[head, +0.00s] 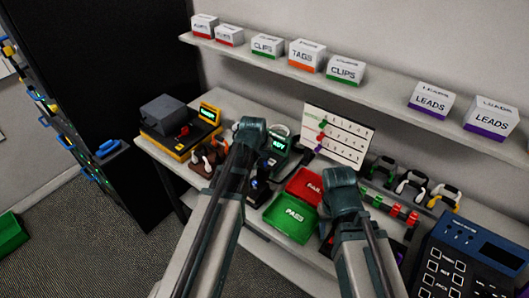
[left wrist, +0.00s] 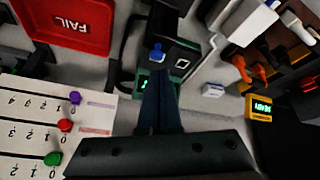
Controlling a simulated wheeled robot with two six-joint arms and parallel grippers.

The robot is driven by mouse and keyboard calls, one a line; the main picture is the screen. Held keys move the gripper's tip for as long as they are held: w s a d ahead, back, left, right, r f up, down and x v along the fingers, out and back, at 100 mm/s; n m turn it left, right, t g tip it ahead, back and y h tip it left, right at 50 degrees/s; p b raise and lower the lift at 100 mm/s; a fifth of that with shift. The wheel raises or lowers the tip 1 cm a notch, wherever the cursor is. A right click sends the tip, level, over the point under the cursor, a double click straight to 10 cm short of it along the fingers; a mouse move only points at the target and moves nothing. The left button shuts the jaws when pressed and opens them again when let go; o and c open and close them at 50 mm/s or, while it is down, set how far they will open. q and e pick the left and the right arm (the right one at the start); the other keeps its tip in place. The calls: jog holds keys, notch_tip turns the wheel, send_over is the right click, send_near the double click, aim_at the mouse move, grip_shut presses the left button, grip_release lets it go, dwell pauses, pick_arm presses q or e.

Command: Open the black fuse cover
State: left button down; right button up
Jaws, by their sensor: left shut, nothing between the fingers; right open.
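My left gripper (left wrist: 160,100) is shut and empty in the left wrist view. Its fingertips are over a dark tester (left wrist: 185,55) with a blue button, a square mark and a green display. In the head view the tester's green display (head: 279,143) shows just right of my left wrist, and my arm hides part of the tester. I cannot clearly make out the black fuse cover or whether it is open or shut; dark parts of the tester lie close by the fingers. My right gripper (head: 327,230) is open, mostly hidden by its own arm, right of the green tray.
A red FAIL tray (head: 304,186) and a green PASS tray (head: 290,218) lie between my arms. A white board (head: 338,137) stands behind. A yellow and black device (head: 180,130) is at the left, a blue keypad unit (head: 470,262) at the right. Labelled boxes line the shelf (head: 385,98).

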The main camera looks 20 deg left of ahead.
pick_arm(q)
jog(key=p+v, duration=0.9)
jog(key=v, duration=0.2)
